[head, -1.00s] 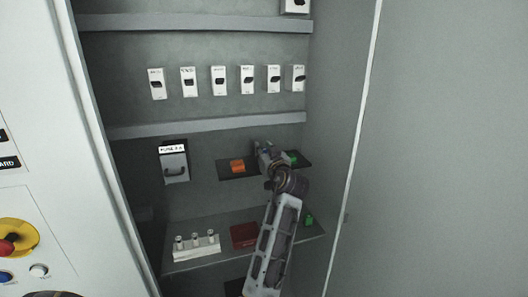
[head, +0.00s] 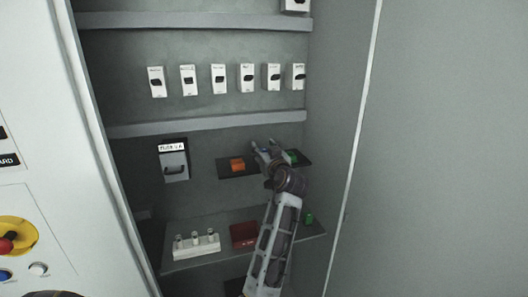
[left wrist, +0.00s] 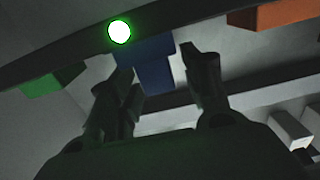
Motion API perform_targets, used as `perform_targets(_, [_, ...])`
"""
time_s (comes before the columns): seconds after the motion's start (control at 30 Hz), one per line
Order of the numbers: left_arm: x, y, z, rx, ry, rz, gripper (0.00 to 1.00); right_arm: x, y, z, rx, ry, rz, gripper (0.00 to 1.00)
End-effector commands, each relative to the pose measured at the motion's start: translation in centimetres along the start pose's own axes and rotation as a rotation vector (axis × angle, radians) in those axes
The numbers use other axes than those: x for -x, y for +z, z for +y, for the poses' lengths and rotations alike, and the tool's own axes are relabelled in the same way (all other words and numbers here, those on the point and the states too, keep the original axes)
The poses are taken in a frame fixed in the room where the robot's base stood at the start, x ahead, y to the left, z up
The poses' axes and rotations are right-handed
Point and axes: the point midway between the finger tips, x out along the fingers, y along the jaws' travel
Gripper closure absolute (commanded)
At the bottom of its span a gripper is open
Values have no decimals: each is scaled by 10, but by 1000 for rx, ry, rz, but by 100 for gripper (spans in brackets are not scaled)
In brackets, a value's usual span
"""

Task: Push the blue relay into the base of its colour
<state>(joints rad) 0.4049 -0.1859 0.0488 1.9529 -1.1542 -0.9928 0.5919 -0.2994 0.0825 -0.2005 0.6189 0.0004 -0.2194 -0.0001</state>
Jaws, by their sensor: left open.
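A dark strip (head: 230,171) on the cabinet's back wall carries an orange base (head: 237,165), a green one (head: 292,156) and a blue piece (head: 264,150) between them. In the left wrist view a blue block (left wrist: 155,76) stands against a darker blue part (left wrist: 147,48) on the strip. I cannot tell how deep the block sits in it. My left gripper (head: 262,144) is open at the strip. Its fingertips (left wrist: 157,62) lie on either side of the blue block, with a visible gap on the right.
A lit green lamp (left wrist: 119,32) is on the strip. Below, a shelf (head: 212,260) carries a white rack (head: 195,247), a dark red box (head: 243,235) and a small green piece (head: 308,219). A grey handled box (head: 174,165) hangs left. The right cabinet wall is close.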

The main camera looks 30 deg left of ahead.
Motion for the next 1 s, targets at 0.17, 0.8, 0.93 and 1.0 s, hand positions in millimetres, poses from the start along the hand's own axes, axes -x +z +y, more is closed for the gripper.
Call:
perform_targets(0.17, [0, -12, 0, 4, 0, 1, 51, 0, 0, -1, -1, -1, 0, 60])
perform_targets(0.8, [0, -81, 0, 4, 0, 1, 51, 0, 0, -2, -1, -2, 0, 60])
perform_targets(0.93, [0, -90, 0, 2, 0, 0, 51, 0, 0, -2, -1, -2, 0, 60])
perform_targets(1.0, [0, -94, 0, 2, 0, 0, 51, 0, 0, -2, -1, -2, 0, 60])
